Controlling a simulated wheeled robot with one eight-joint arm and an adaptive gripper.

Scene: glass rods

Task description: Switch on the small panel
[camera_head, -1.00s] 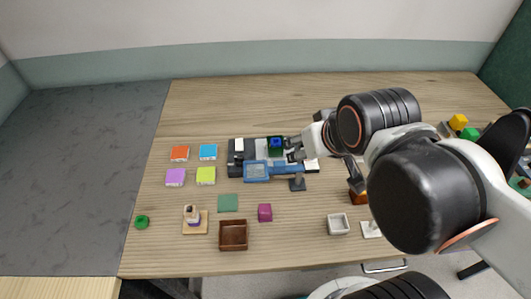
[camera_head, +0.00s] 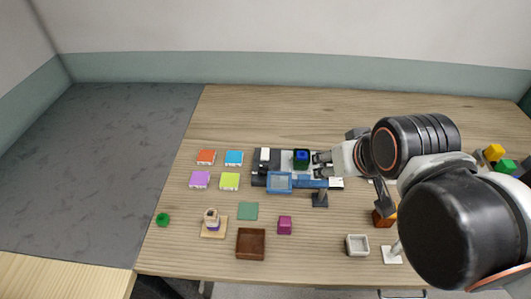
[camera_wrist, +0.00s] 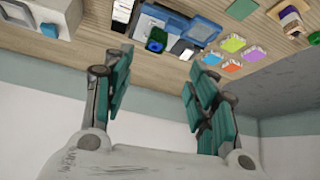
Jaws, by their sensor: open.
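A dark panel (camera_head: 259,167) with a white raised piece (camera_head: 265,155) lies at the left of a cluster of devices mid-table. It also shows in the wrist view (camera_wrist: 182,48). Whether it is the small panel, and whether it is on, I cannot tell. A dark green block with a blue top (camera_head: 301,155) stands to its right, and shows in the wrist view (camera_wrist: 156,40). My gripper (camera_head: 319,165) is open just right of this block. In the wrist view its teal-padded fingers (camera_wrist: 160,66) are spread, nothing between them.
A blue-framed tray (camera_head: 280,190) lies in front of the panel. Orange (camera_head: 206,157), blue (camera_head: 234,158), purple (camera_head: 200,180) and lime (camera_head: 230,181) tiles lie to the left. A brown box (camera_head: 250,257) and a magenta cube (camera_head: 285,225) are nearer. The back of the table is clear.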

